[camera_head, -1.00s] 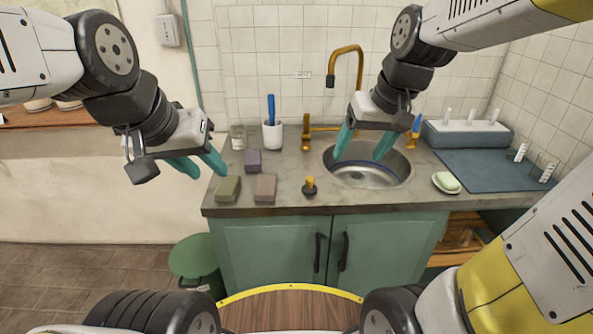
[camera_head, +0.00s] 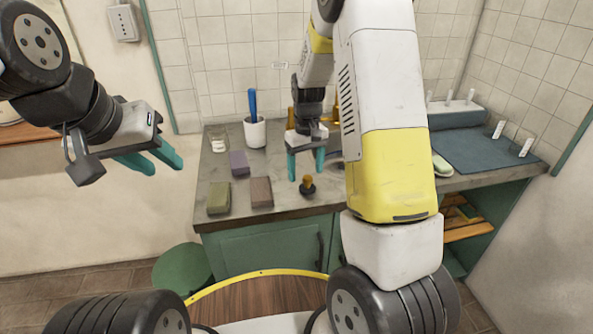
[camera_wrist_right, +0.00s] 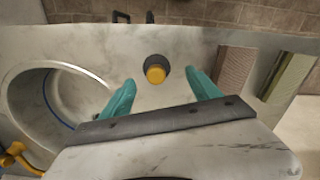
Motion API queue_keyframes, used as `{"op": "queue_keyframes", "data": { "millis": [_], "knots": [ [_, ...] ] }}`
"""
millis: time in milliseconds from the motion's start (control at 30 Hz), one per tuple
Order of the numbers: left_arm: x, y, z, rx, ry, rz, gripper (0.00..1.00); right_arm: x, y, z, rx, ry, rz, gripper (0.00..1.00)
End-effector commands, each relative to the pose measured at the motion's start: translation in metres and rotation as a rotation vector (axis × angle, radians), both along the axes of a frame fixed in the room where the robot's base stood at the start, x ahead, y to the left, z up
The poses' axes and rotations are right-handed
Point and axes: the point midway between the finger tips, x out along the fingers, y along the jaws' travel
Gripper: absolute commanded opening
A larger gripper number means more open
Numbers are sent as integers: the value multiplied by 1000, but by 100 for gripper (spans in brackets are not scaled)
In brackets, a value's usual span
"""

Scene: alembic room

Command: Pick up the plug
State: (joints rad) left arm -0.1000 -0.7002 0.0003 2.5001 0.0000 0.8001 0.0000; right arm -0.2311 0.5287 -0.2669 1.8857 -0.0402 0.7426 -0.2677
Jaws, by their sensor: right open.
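The plug (camera_head: 307,186) has a dark round base and a yellow-orange knob, and stands on the counter near its front edge. In the right wrist view the plug (camera_wrist_right: 156,69) lies ahead of the fingertips, roughly midway between them and touching neither. My right gripper (camera_head: 305,166) is open and empty above the counter, just behind and above the plug; its teal fingers also show in the right wrist view (camera_wrist_right: 166,88). My left gripper (camera_head: 166,163) is to the left of the counter, in the air, with its fingers apart and nothing between them.
Sponge-like blocks, green (camera_head: 219,198), brown (camera_head: 261,192) and purple (camera_head: 239,163), lie left of the plug. A white cup (camera_head: 255,132) with a blue-handled brush stands behind. The sink (camera_wrist_right: 60,95) is beside the plug, mostly hidden by my right arm in the head view.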

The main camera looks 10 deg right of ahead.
Motion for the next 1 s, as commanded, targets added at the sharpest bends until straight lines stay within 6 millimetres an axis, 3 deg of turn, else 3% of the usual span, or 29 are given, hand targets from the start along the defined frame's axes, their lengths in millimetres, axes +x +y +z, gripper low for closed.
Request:
{"op": "queue_keyframes", "data": {
  "millis": [300, 633, 900, 1000],
  "knots": [
    [0, 0, 0, 0, 0, 0, 36, 0, -7, -45, 0, 4, -2, 72],
    [0, 0, 0, 0, 0, 0, 36, 0, -6, -52, 1, 0, -1, 72],
    [0, 0, 0, 0, 0, 0, 36, 0, -6, -51, 1, 0, -1, 19],
    [0, 0, 0, 0, 0, 0, 36, 0, -6, -51, 1, 0, -1, 5]
  ]
}}
